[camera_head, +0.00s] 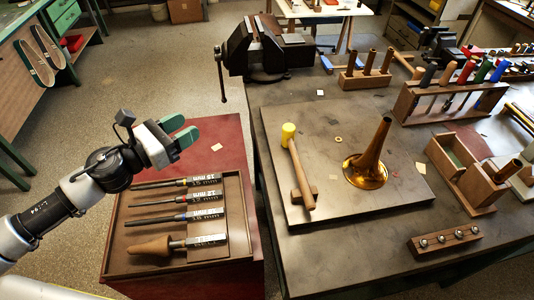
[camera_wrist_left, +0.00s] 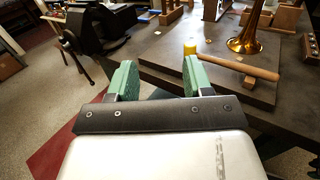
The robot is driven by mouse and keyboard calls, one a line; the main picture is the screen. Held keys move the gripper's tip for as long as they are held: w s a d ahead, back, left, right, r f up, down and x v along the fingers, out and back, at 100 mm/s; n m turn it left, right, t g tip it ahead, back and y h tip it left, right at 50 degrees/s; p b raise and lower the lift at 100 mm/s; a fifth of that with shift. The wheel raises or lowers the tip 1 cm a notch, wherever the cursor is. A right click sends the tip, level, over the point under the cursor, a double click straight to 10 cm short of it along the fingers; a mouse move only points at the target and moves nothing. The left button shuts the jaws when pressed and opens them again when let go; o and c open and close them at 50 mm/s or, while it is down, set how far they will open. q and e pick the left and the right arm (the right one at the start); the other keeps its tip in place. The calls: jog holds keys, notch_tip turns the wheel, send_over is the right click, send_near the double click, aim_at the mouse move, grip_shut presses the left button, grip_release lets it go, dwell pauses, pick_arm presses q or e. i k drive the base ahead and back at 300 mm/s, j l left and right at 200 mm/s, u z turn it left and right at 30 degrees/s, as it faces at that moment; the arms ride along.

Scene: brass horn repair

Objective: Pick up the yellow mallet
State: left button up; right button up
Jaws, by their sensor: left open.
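The yellow mallet (camera_head: 299,166) lies on a dark raised board (camera_head: 340,118) on the workbench, with its yellow head at the back and its wooden handle toward the front. A small wooden block is by the handle's front end. In the left wrist view the mallet's handle (camera_wrist_left: 240,66) lies ahead, to the right. My left gripper (camera_head: 185,139) is open and empty, with green fingers. It is to the left of the mallet and apart from it, over the red cabinet. The left wrist view shows its fingers (camera_wrist_left: 158,78) well apart. My right gripper is not in view.
A brass horn bell (camera_head: 370,160) stands on the board, right of the mallet. A black vise (camera_head: 262,50) is at the bench's back left. A tray (camera_head: 120,262) of labelled tools sits on the red cabinet (camera_head: 225,132). Wooden tool racks (camera_head: 450,101) fill the right side.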

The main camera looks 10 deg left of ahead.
aim_at(288, 132)
jog(key=i+j+z, duration=0.1)
jog(key=j+z, duration=0.6)
jog(key=z, duration=0.2)
